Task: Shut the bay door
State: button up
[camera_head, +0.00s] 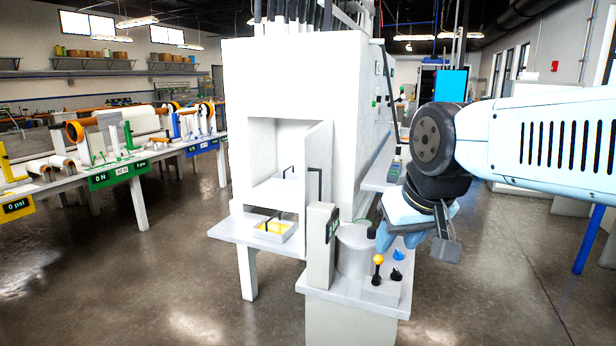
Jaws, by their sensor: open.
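The bay door (319,160) is a white upright panel on the front of a large white cabinet (290,75). It stands open, swung outward at the right side of a square bay opening, with a dark handle (310,184) on it. Inside the bay (275,190) is a pale floor and another dark handle shape. My gripper (416,241) is to the right of the door, open and apart from it, above the right edge of a small stand. Its fingers point downward and I see nothing between them.
A shallow tray with yellow content (273,231) sits on the ledge (240,232) below the bay. The small stand (345,292) holds a grey post (321,245), a cylinder (356,250) and an orange-knobbed lever (378,260). Open floor lies at left; a bench stands beyond.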

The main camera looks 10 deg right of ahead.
aim_at(316, 145)
jog(key=i, duration=0.8)
jog(key=z, duration=0.25)
jog(key=k, duration=0.5)
jog(key=z, duration=0.8)
jog(key=i, duration=0.35)
jog(key=u, duration=0.65)
